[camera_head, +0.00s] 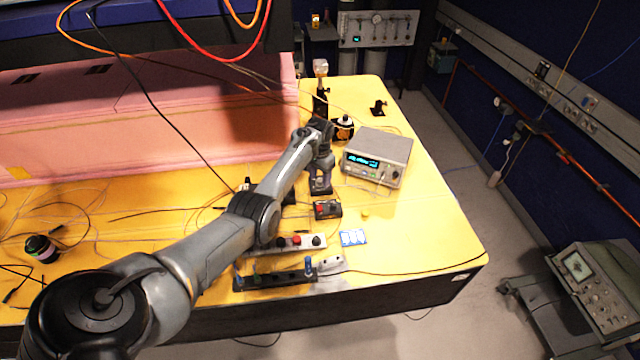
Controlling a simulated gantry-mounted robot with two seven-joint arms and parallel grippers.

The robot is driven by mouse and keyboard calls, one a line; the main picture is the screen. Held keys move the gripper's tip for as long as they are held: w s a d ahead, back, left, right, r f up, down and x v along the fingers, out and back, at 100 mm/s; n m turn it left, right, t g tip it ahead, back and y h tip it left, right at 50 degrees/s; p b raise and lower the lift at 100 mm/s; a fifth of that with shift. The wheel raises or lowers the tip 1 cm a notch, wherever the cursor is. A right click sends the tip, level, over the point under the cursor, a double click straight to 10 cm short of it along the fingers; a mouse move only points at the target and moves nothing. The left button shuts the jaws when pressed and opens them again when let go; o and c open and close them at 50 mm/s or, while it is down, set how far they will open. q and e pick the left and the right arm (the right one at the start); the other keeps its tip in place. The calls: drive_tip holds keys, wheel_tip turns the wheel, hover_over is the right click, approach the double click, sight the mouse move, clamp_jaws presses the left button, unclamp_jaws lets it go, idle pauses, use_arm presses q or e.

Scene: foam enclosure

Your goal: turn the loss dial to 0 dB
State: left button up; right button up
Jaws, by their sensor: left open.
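I cannot tell for certain which part is the loss dial, and no dB marks are readable. A small dark box with a red part (327,209) sits on the yellow table just in front of my left gripper (320,189). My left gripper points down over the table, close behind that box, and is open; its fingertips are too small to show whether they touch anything. A pale strip with red and black knobs (296,242) lies nearer the front edge, partly hidden by my left arm. My right gripper is not in view.
A grey instrument with a lit display (378,155) stands right of the gripper. A dark rail (276,280) and a blue-white card (353,238) lie near the front. Loose cables cross the table's left. The yellow table's right side (430,225) is mostly clear.

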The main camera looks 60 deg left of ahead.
use_arm(q)
drive_tip(key=shift+f, duration=0.3)
drive_tip(key=shift+c, duration=0.2)
clamp_jaws()
drive_tip(key=shift+r+n, duration=0.1)
drive_tip(key=shift+n, duration=0.2)
